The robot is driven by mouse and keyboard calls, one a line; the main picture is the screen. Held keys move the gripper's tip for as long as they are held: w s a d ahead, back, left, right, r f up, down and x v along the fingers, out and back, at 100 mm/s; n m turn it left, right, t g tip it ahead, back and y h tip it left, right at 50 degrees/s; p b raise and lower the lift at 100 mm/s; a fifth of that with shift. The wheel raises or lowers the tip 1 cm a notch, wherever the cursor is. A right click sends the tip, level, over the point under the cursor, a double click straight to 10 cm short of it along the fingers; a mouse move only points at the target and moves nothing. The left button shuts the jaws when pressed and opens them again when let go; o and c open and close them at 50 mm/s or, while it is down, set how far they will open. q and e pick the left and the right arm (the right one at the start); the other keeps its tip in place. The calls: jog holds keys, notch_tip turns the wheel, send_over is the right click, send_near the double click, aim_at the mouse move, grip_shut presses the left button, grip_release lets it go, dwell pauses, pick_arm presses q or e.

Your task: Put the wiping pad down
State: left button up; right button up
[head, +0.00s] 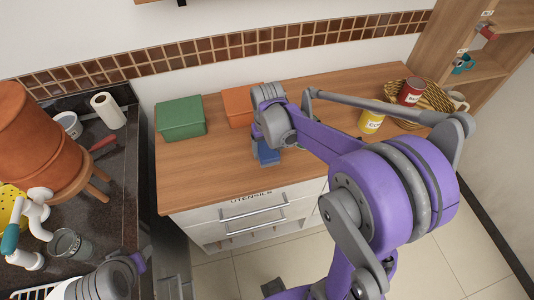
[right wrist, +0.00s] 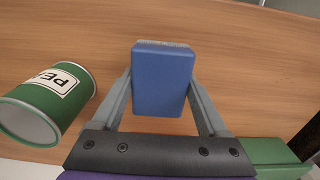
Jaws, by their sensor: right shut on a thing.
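The wiping pad is a blue block (right wrist: 162,80) held between the two grey fingers of my right gripper (right wrist: 163,100) in the right wrist view. In the head view the blue pad (head: 267,155) shows low over the front part of the wooden counter (head: 210,165), below my right wrist. I cannot tell whether it touches the counter. Part of my left arm shows at the lower left of the head view, but its fingers do not show.
A green box (head: 181,118) and an orange box (head: 238,106) stand at the back. A yellow can (head: 372,121) and a basket (head: 435,97) are at the right. The front-left counter is clear.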

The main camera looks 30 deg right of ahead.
jog(key=shift+f, duration=1.15)
jog(key=shift+f, duration=0.1)
jog(key=shift+f, duration=0.15)
jog(key=o, duration=1.3)
